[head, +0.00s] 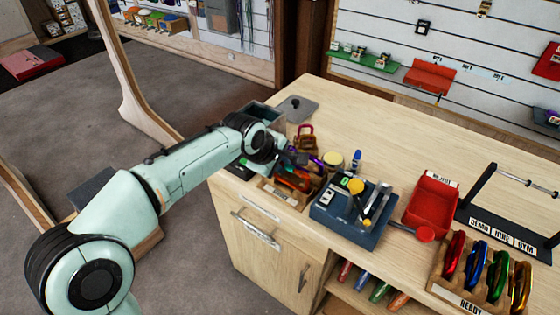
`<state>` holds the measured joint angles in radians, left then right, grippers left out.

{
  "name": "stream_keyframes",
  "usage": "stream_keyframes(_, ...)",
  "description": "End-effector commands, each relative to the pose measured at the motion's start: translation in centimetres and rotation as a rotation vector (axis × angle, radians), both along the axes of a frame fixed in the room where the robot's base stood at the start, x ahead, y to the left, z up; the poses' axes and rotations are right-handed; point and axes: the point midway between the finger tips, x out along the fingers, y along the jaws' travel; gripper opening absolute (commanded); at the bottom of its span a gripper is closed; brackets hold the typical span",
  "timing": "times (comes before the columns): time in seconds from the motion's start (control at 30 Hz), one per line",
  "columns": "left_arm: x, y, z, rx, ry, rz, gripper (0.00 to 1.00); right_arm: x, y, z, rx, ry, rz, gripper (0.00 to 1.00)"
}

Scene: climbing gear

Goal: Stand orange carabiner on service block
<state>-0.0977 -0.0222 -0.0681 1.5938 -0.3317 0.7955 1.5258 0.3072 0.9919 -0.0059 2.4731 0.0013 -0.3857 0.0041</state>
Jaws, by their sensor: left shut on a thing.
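My left arm comes in from the left, and its gripper (288,164) is low over the near left end of the wooden counter. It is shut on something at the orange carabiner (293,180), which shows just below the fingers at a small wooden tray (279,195). The fingers and the grip are small and partly hidden by the wrist, and I cannot tell whether the carabiner touches the tray. A small brown block-like piece with a reddish loop (305,140) stands behind the gripper. I cannot tell for sure which piece is the service block. My right gripper is not in view.
A dark blue tool box (345,225) stands right of the gripper, with a red bin (432,201) beyond it. A wooden rack of coloured carabiners (466,291) and a black sign stand (502,232) are at the right. The counter's back middle (400,150) is clear.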

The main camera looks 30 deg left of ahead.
Motion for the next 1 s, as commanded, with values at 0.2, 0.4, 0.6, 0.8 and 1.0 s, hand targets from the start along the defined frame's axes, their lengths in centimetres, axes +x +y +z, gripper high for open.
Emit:
stream_keyframes(0.2, 0.0, 0.0, 0.1, 0.000, -0.001, 0.000, 0.00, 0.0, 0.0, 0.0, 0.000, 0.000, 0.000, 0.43)
stream_keyframes(0.4, 0.0, 0.0, -0.1, 0.000, -0.001, 0.000, 0.00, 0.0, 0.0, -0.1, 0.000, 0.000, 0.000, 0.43)
stream_keyframes(0.6, 0.0, 0.0, -0.5, 0.000, -0.001, 0.000, 0.00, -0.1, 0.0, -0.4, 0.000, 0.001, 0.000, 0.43)
stream_keyframes(0.8, 0.0, 0.0, -0.9, 0.000, -0.002, 0.000, 0.00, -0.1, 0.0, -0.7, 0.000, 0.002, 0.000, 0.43)
stream_keyframes(1.0, 0.0, 0.0, -1.1, 0.000, -0.002, 0.000, 0.31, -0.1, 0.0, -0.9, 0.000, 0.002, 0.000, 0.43)
